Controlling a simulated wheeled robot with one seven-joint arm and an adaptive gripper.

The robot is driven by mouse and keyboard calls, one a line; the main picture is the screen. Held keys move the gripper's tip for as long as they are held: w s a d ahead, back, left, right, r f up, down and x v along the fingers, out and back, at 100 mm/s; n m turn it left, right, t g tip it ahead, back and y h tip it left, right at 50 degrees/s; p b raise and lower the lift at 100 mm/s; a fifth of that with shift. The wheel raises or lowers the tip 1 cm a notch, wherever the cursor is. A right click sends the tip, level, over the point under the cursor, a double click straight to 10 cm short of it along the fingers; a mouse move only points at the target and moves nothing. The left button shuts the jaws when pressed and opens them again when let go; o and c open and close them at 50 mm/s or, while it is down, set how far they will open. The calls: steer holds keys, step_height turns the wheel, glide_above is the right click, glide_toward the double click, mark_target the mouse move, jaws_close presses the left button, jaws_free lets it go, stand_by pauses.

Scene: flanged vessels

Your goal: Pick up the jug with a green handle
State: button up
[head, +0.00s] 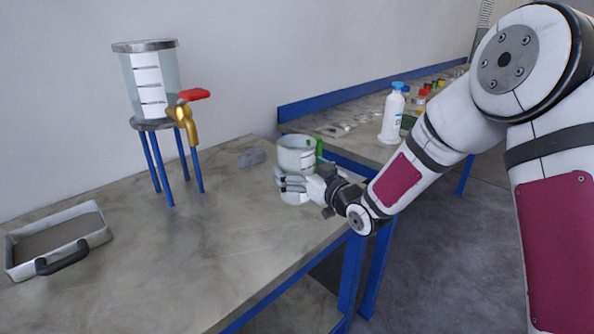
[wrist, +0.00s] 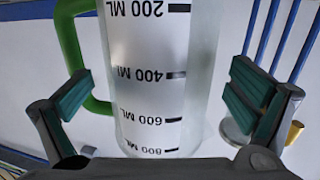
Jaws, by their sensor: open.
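The jug (head: 297,157) is a clear, pale measuring vessel with a green handle (head: 319,148), standing upright near the right edge of the table. In the wrist view the jug (wrist: 150,75) fills the middle, with its black ML markings upside down, and the green handle (wrist: 75,55) is on the left. My gripper (head: 290,183) is at the lower part of the jug in the head view. In the wrist view my open gripper (wrist: 158,95) has one green-padded finger on each side of the jug, with a visible gap on the right. The left finger overlaps the handle's edge.
A clear tank (head: 168,85) with a gold tap and red lever stands on blue legs. A grey tray (head: 85,222) with a dark handle is at the left. The front table surface (head: 200,260) is clear. A white bottle (head: 392,115) stands on the back bench.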

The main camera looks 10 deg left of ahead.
steer(key=shift+x, duration=1.1)
steer(key=c, duration=1.3)
steer(key=shift+c, duration=0.2)
